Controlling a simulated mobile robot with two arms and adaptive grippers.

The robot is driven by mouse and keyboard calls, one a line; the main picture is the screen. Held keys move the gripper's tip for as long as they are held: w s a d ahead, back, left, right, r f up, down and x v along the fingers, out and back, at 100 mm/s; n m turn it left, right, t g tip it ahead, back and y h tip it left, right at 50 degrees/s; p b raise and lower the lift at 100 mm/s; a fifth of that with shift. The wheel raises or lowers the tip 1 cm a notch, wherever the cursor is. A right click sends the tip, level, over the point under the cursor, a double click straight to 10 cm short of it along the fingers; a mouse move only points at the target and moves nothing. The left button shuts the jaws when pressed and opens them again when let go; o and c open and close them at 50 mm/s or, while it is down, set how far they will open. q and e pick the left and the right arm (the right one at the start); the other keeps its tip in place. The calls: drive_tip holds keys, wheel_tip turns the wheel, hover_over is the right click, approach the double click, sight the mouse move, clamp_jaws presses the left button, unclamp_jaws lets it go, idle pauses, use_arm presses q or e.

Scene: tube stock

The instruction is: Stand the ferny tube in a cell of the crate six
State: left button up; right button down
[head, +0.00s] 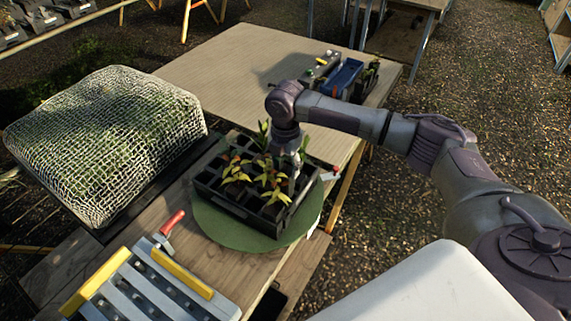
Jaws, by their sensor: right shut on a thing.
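The black crate (246,214) with several cells stands on a round green mat (213,226). Plants with yellow-green and reddish leaves (271,184) stand in some of its cells. Other cells at the left and front look empty. My right gripper (293,170) reaches down over the crate's back right part. It is shut on a tube, seemingly the ferny tube, mostly hidden by the gripper and leaves. I cannot tell whether its bottom is inside a cell. My left gripper is not in view.
A mesh-covered dome (105,140) stands left of the crate. A grey rack with yellow bars (150,285) and a red-handled tool (170,225) are at front left. A blue tray (341,78) and other trays stand at the back right. The table's far left is clear.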

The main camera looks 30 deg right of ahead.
drive_tip(key=shift+f+b, duration=1.65)
drive_tip(key=shift+f, duration=3.2)
drive_tip(key=shift+c, duration=2)
unclamp_jaws()
wheel_tip(320, 180, up, 12)
